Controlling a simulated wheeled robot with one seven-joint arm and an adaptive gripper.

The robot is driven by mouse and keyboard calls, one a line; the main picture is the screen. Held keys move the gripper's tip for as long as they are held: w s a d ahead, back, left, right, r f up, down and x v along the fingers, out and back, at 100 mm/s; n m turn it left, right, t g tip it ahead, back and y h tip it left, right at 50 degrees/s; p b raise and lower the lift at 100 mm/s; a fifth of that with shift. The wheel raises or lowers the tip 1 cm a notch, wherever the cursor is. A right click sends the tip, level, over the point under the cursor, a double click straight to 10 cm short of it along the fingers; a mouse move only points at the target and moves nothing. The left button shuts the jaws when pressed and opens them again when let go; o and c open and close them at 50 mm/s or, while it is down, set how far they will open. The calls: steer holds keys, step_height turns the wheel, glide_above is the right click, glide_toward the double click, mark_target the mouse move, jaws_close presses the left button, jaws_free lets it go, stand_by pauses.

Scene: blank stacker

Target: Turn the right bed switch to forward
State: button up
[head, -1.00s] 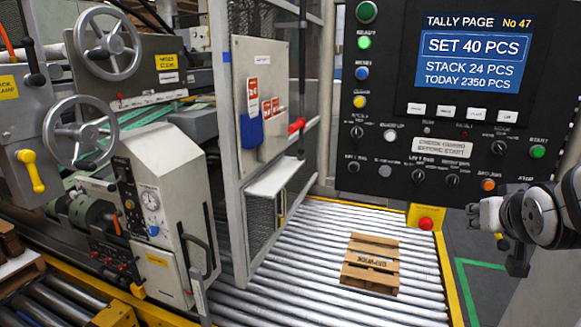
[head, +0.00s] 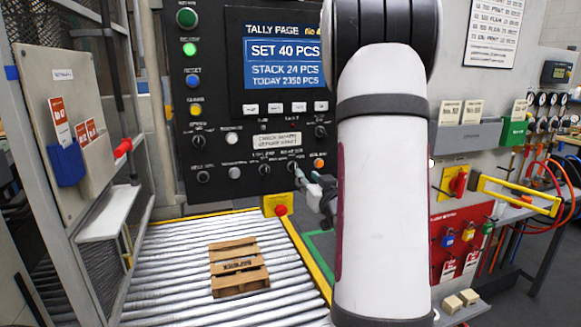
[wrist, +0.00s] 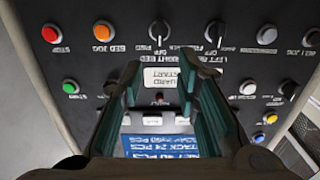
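The right bed switch (head: 292,167) is a black knob in the lower row of the black control panel, left of the orange button. In the wrist view, which is upside down, this knob (wrist: 160,32) has a light pointer mark that looks about vertical; its small position labels are hard to read. The left bed switch (wrist: 214,32) is beside it. My gripper (wrist: 163,78) is open and empty, its two green-grey fingers spread below the knob in the wrist view, apart from it. In the head view my gripper (head: 306,180) is at the panel's lower edge, partly hidden by my arm.
An orange button (wrist: 103,31) and red stop button (wrist: 52,33) are close to the knob. A red emergency button (head: 280,209) sits below the panel. A wooden pallet (head: 238,281) lies on the roller bed (head: 180,300). A mesh guard (head: 60,200) stands left.

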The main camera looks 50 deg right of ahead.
mark_target(295, 165)
steer(key=x, duration=1)
steer(key=shift+w+d, duration=0.2)
steer(key=shift+w, duration=0.15)
jaws_close()
